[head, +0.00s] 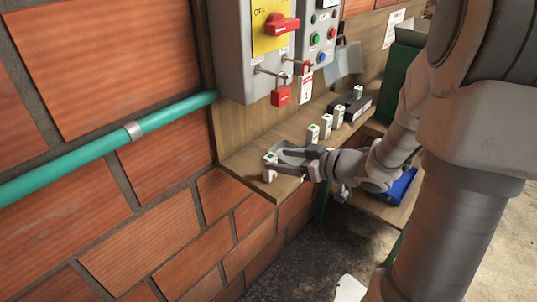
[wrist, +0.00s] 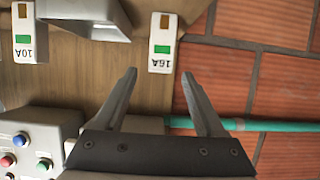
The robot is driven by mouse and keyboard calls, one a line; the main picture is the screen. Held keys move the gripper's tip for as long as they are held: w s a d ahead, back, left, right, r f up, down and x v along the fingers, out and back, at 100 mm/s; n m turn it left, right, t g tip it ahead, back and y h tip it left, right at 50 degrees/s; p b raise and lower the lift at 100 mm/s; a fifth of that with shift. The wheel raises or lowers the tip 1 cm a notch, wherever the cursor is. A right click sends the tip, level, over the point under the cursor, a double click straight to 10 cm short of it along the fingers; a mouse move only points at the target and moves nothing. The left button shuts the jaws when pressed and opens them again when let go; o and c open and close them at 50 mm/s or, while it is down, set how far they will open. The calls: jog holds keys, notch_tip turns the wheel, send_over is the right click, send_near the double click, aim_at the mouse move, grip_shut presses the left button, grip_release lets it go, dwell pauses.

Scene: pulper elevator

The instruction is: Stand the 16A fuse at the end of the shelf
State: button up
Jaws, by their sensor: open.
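The white 16A fuse (wrist: 160,45) with a green patch stands upright near the bare left end of the wooden shelf (head: 240,160), as the head view shows (head: 270,172). My gripper (wrist: 159,74) is open and empty. In the wrist view its fingertips lie just short of the fuse, one to each side of its line. In the head view my gripper (head: 288,160) reaches in from the right, close beside the fuse. I cannot tell whether a finger touches it.
A grey tray (wrist: 85,10) lies beside the fuse. The 10A fuse (wrist: 24,35) and other fuses (head: 326,126) stand farther along the shelf. Above hang grey boxes (head: 237,60) with a red padlock (head: 281,96). A teal pipe (head: 100,152) runs along the brick wall.

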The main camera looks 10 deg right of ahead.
jog(key=v, duration=0.4)
jog(key=shift+s, duration=0.1)
jog(key=shift+d+p, duration=0.1)
jog(key=shift+p, duration=0.2)
